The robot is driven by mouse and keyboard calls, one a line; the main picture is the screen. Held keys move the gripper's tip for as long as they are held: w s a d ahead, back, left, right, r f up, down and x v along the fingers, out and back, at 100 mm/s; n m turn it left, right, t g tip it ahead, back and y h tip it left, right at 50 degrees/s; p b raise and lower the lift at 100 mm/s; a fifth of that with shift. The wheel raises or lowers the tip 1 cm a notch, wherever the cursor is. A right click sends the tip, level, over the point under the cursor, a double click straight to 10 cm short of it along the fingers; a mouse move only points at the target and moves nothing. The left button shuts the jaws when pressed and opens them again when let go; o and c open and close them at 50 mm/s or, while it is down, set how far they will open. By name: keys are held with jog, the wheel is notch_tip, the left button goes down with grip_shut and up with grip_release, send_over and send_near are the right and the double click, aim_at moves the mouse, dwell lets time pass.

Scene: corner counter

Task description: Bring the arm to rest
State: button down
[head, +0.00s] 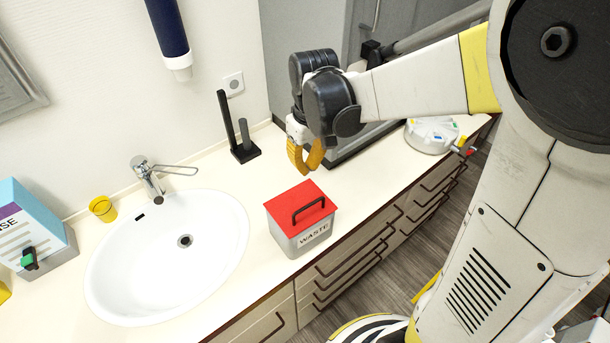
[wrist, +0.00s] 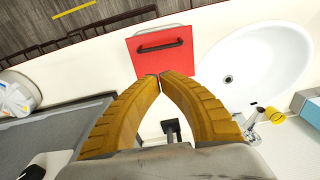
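My gripper (head: 306,168) hangs from my arm over the counter, behind and above the waste box. In the wrist view its two yellow fingers (wrist: 160,76) meet at the tips with nothing between them, so it is shut and empty. The grey waste box with a red lid (head: 302,206) stands on the counter to the right of the sink, its lid on. The red lid also shows in the wrist view (wrist: 165,60), beyond my fingertips and apart from them as far as I can tell.
A white sink (head: 210,235) with a tap (head: 148,178) and a yellow cup (head: 103,208) lie to the left. A black stand (head: 244,152) is near the wall. A round white container (head: 431,136) sits at the right. A blue-and-white box (head: 35,235) stands far left.

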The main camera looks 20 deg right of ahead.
jog(key=s+f+m+t+b, duration=0.3)
jog(key=s+f+t+b, duration=0.3)
jog(key=s+f+b, duration=0.6)
notch_tip(320, 180, down, 2)
jog(key=b, duration=1)
jog(key=shift+a+b, duration=0.2)
jog(key=shift+b, duration=0.1)
jog(key=shift+f, duration=0.15)
